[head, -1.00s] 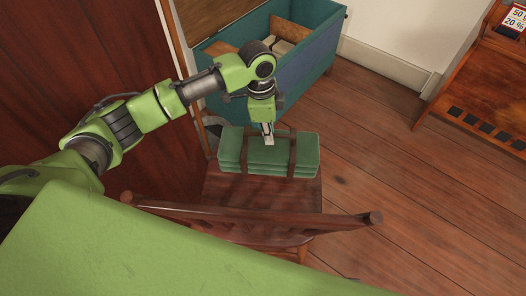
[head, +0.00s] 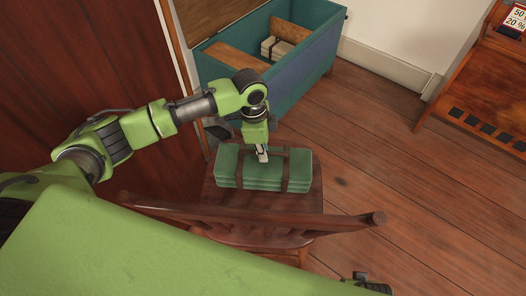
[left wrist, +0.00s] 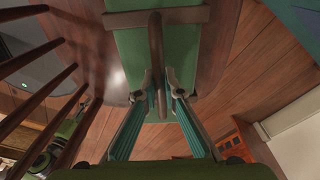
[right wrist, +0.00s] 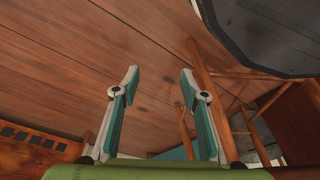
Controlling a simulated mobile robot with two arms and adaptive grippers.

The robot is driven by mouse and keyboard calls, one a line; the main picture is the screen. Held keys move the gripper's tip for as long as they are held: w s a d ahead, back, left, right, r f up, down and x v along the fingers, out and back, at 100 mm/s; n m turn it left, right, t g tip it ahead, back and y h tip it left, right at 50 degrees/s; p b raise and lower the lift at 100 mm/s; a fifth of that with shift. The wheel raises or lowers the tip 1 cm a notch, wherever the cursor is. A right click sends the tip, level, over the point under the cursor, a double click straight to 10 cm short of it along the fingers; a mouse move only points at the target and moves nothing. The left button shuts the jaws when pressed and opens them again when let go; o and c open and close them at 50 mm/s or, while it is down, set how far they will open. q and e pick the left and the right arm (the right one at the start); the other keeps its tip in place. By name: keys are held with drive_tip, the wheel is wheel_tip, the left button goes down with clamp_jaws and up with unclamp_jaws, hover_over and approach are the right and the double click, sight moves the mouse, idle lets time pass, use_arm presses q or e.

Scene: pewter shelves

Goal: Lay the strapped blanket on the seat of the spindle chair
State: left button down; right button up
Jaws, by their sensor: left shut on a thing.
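The strapped blanket (head: 230,163) is a folded green bundle with dark brown straps. It is over the seat (head: 310,193) of the brown spindle chair (head: 250,216), on it or just above; I cannot tell if it touches. My left gripper (head: 262,156) comes down from above, shut on the blanket's strap handle. In the left wrist view the handle (left wrist: 156,45) stands between the fingers (left wrist: 157,82), with the green blanket (left wrist: 128,52) behind. My right gripper (right wrist: 160,82) is open and empty in its wrist view, away from the blanket.
An open teal chest (head: 300,68) with another strapped bundle (head: 276,48) in it stands beyond the chair. The chair's back rail (head: 320,219) is on my near side. A wooden piece of furniture (head: 485,95) is at the right. The plank floor between is clear.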

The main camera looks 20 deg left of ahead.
use_arm(q)
drive_tip(key=shift+r, duration=0.1)
drive_tip(key=c, duration=2.2)
unclamp_jaws()
drive_tip(key=shift+o, duration=0.2)
use_arm(e)
drive_tip(key=shift+s+f, duration=0.1)
use_arm(q)
drive_tip(key=r, duration=0.2)
drive_tip(key=r+p, duration=0.1)
drive_tip(key=r, duration=0.4)
drive_tip(key=shift+s+a+r+p, duration=0.1)
drive_tip(key=shift+a+r+p, duration=0.1)
drive_tip(key=shift+a+p, duration=0.2)
use_arm(e)
drive_tip(key=s+f, duration=0.2)
drive_tip(key=f, duration=0.1)
drive_tip(key=s+f, duration=0.1)
drive_tip(key=shift+d+f, duration=0.25)
drive_tip(key=shift+f, duration=0.1)
drive_tip(key=shift+r, duration=0.1)
